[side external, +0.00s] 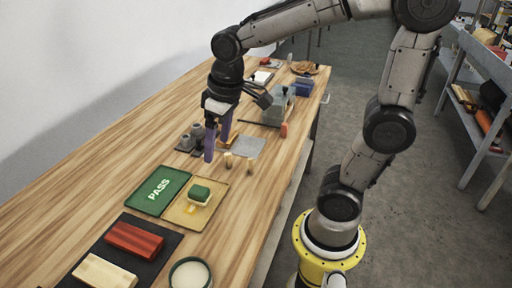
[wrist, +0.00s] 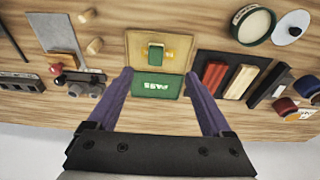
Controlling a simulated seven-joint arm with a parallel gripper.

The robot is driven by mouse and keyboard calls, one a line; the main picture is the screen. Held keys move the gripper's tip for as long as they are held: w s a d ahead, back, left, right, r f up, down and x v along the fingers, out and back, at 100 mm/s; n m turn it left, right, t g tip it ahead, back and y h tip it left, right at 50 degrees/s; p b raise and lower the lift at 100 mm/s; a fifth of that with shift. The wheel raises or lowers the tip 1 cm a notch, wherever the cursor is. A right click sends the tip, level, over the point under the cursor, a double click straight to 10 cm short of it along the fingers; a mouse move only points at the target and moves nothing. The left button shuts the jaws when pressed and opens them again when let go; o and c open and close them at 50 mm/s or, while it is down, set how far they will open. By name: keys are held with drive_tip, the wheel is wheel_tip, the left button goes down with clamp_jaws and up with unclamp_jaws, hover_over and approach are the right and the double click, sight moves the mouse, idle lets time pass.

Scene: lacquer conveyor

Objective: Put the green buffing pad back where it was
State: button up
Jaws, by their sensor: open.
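The green buffing pad (side external: 201,190) is a small block with a green top and a paler layer below. It rests on the tan tray (side external: 177,216), which has yellowish marks beside the pad. In the wrist view the pad (wrist: 156,51) lies near the middle of the tray (wrist: 136,38). The green PASS plate (side external: 158,191) adjoins the tray and also shows in the wrist view (wrist: 158,86). My gripper (side external: 217,145), with purple fingers, is open and empty above the table, beyond the plate and tray in the side view. In the wrist view its fingertips (wrist: 158,76) flank the PASS plate.
A red block (side external: 133,238) and a cream block (side external: 105,271) lie on a dark mat at the front. A round pot (side external: 190,274) stands beside them. Two wooden pegs (side external: 250,164), a grey sheet (side external: 249,146) and dark cylinders (side external: 197,130) are near my gripper. The table's left side is clear.

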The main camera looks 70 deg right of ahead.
drive_tip(key=s+r+t, duration=0.1)
drive_tip(key=s+t, duration=0.2)
drive_tip(key=s, duration=0.8)
drive_tip(key=shift+s+a+r, duration=0.2)
drive_tip(key=shift+a+r, duration=0.1)
drive_tip(key=shift+a, duration=0.1)
